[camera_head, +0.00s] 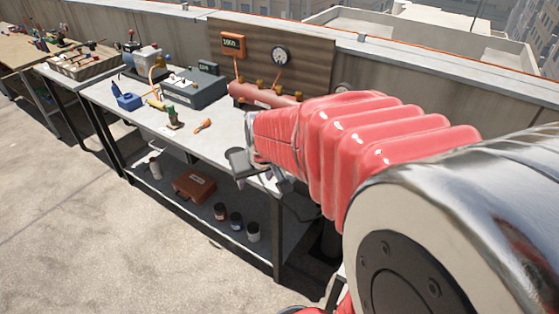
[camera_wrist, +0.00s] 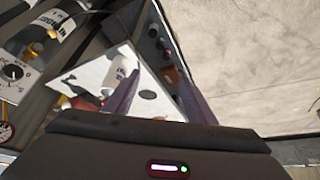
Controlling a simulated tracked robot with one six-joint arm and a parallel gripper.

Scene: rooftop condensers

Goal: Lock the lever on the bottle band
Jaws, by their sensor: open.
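My gripper (camera_head: 262,178) hangs over the front right end of the workbench in the head view. In the wrist view my gripper (camera_wrist: 155,100) is open, its two fingers apart with nothing held between them. A dark bottle (camera_wrist: 38,50) with a white lettered label lies toward the upper left of the wrist view, well off to the left of the fingers. I cannot make out a band or its lever in either view; my arm covers the area behind the bench's right end in the head view.
The workbench (camera_head: 215,146) holds a red horizontal cylinder (camera_head: 258,95), a grey case (camera_head: 192,90) and small tools. Its lower shelf carries a brown box (camera_head: 194,186) and several jars. A parapet wall runs behind. The concrete floor (camera_head: 70,220) in front is clear.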

